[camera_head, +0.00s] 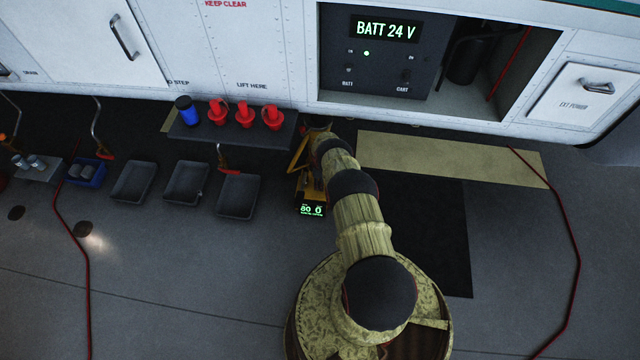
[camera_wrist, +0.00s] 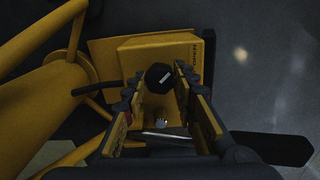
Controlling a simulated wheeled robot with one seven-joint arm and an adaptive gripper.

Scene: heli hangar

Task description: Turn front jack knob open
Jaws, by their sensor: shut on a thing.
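The front jack is a yellow frame and box (camera_wrist: 135,56), seen close in the wrist view. It also shows in the head view (camera_head: 309,186), partly hidden behind my arm. On the box sits a dark round knob (camera_wrist: 157,72) with a white pointer mark. In the head view, my gripper is hidden by my arm.
A lit green display (camera_head: 312,210) is at the jack's near side. Grey trays (camera_head: 185,182) lie on the floor. The white fuselage (camera_head: 270,60) stands behind.

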